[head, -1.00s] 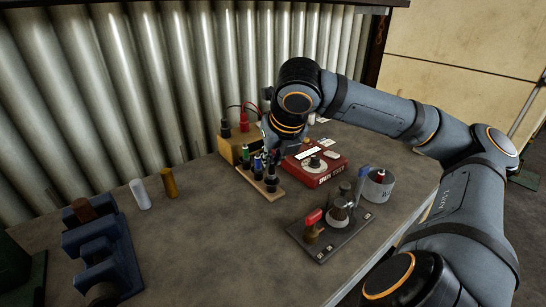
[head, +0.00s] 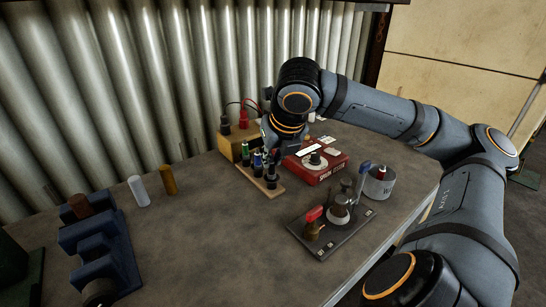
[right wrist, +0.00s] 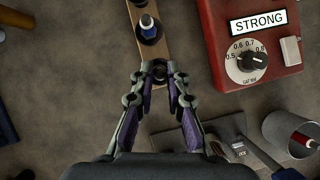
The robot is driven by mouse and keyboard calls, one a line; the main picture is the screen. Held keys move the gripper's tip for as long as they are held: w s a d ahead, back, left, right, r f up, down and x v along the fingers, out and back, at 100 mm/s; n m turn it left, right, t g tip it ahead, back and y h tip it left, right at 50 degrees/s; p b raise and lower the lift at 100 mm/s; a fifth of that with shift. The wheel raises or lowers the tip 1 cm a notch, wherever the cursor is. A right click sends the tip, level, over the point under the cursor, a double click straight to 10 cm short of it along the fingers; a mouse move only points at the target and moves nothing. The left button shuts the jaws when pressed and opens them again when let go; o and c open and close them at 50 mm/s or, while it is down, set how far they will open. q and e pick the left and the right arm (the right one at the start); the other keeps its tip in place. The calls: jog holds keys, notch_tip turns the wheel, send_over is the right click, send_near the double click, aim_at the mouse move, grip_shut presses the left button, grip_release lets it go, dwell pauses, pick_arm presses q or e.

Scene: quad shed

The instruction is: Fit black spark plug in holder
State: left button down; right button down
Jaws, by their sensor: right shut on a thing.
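A wooden strip holder (head: 266,192) stands in the middle of the bench with small plugs in a row: a green one (head: 246,155), a blue one (head: 258,165) and a black spark plug (head: 271,178) at the near end. My right gripper (right wrist: 158,77) points down over this near end. Its fingers are closed around the black plug, whose dark round top (right wrist: 159,70) shows between the tips. The blue plug also shows in the right wrist view (right wrist: 148,27). I cannot tell whether the black plug is fully seated. My left gripper is not in view.
A red tester box (head: 324,175) sits just right of the holder. A yellow box (head: 231,147) with terminals stands behind it. A dark plate (head: 324,241) with tools and a grey cup (head: 380,186) are nearer right. A blue stand (head: 105,250) is at left. The bench front middle is clear.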

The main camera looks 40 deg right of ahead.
jog(key=shift+f, duration=0.35)
dwell(0.3)
jog(key=c, duration=0.8)
grip_release()
jog(key=shift+c, duration=0.2)
